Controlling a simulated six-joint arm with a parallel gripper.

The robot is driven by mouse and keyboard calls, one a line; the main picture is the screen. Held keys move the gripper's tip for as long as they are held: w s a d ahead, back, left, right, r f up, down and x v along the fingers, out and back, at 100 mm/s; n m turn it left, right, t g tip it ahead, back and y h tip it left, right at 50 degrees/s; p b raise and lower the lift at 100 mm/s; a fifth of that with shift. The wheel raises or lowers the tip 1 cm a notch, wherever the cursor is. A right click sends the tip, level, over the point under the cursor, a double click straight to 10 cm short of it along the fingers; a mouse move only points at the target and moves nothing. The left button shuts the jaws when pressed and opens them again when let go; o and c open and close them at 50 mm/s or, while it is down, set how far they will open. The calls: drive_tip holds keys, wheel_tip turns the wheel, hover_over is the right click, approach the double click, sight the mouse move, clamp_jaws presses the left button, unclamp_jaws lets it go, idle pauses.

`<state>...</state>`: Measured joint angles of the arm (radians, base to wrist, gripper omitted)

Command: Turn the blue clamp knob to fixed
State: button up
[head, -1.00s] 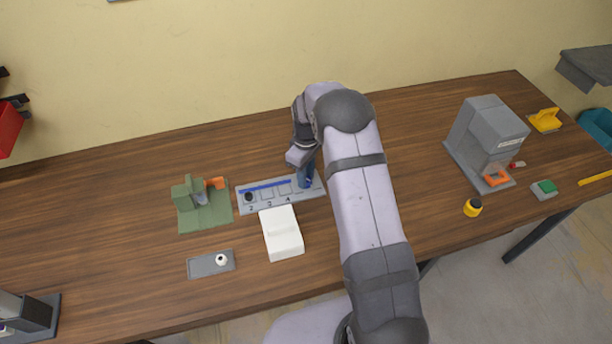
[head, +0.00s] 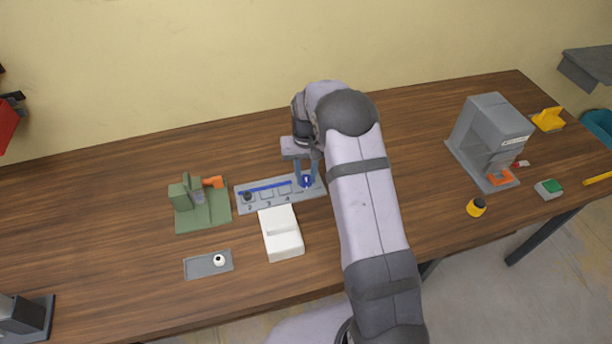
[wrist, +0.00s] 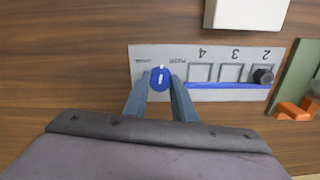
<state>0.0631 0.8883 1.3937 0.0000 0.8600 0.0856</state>
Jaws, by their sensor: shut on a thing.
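The blue clamp knob (wrist: 160,78) is round with a white mark and sits at one end of a grey plate (wrist: 140,52). In the wrist view its white mark runs nearly straight up and down, between two small printed words too blurred to read surely. My gripper (wrist: 160,88) is shut on the knob, one blue-grey finger on each side. In the head view the gripper (head: 306,180) reaches down onto the knob (head: 307,181) at the plate's right end. A blue bar (wrist: 225,86) runs along the plate beside numbered square pockets; a black piece (wrist: 263,76) sits in pocket 2.
A white block (head: 282,240) stands close in front of the plate. A green fixture with an orange handle (head: 203,210) is to the left, and a small grey tray (head: 195,267) holds a white piece. A grey machine (head: 492,130) stands at the right. The table behind the plate is clear.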

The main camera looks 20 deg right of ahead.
sight(306, 178)
drive_tip(key=m, duration=0.3)
drive_tip(key=shift+m, duration=0.3)
drive_tip(key=shift+m+b, duration=0.4)
drive_tip(key=shift+m, duration=1.4)
drive_tip(key=o, duration=1)
drive_tip(key=shift+o, duration=0.2)
drive_tip(key=shift+r+b, duration=1)
drive_tip(key=shift+r, duration=2.75)
